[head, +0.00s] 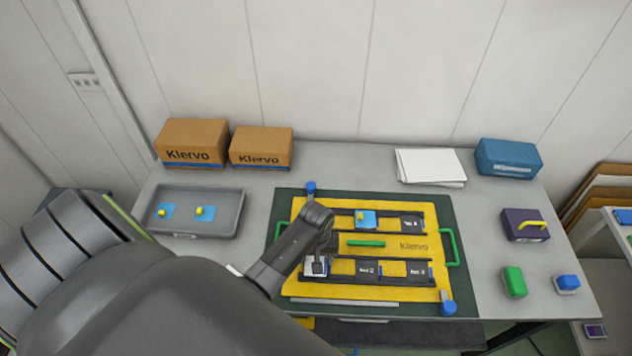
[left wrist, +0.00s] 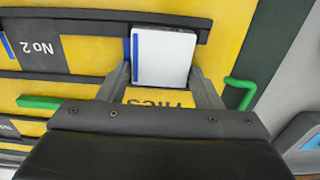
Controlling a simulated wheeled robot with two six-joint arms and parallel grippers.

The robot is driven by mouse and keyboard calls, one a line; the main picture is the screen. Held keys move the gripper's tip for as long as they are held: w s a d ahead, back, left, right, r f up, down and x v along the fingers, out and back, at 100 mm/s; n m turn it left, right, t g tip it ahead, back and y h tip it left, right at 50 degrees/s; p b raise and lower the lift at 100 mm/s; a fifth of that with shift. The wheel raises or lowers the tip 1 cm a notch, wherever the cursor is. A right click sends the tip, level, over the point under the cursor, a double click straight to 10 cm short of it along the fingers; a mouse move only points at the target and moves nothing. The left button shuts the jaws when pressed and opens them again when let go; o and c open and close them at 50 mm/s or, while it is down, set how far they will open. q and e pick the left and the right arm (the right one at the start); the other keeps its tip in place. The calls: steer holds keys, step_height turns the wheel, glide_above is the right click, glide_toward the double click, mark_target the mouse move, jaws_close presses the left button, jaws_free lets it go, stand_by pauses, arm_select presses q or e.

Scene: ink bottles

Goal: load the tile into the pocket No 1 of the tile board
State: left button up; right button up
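The yellow tile board (head: 375,293) lies on the table. My left gripper (head: 317,260) is over its lower left pocket, beside the pockets marked No 2 (head: 367,270) and No 3 (head: 415,270). In the left wrist view, a white tile (left wrist: 165,58) with a blue stripe on one edge lies between my fingertips (left wrist: 160,72), which meet its two sides. The No 2 pocket also shows in the left wrist view (left wrist: 38,48). My right gripper is out of view.
A grey tray (head: 215,230) at left holds two similar pieces. Green handles (head: 449,248) flank the board. A green block (head: 514,281) and a purple box (head: 524,226) stand at right.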

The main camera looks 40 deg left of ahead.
arm_select(q)
steer(key=o, duration=0.3)
steer(key=shift+r, duration=0.1)
steer(key=shift+r, duration=0.45)
step_height(320, 180, up, 11)
steer(key=shift+r+b, duration=0.15)
steer(key=shift+b, duration=0.55)
